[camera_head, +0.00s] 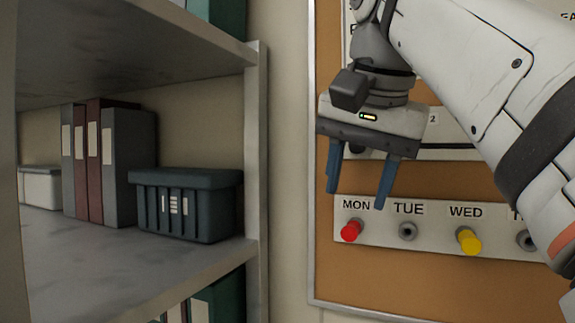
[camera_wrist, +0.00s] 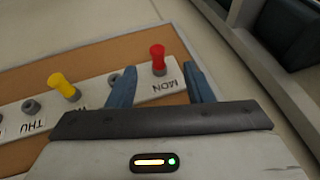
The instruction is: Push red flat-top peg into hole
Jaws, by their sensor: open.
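The red peg (camera_head: 351,231) sits at the hole under the MON label on a white strip (camera_head: 380,243) on the cork board. In the wrist view the red peg (camera_wrist: 157,57) stands out from its grey socket ring (camera_wrist: 159,70), beyond the fingertips and between them in the picture. My gripper (camera_head: 357,197) is open and empty, above the MON label in the head view. Its two blue fingers also show in the wrist view (camera_wrist: 160,78). How deep the peg sits in its hole cannot be told.
A yellow peg (camera_head: 468,241) sticks out under WED. The TUE socket (camera_head: 408,231) is empty. A grey shelf unit (camera_head: 257,180) with binders (camera_head: 97,160) and a dark lidded box (camera_head: 187,205) stands at the left. The cork board's metal frame (camera_head: 312,150) runs beside it.

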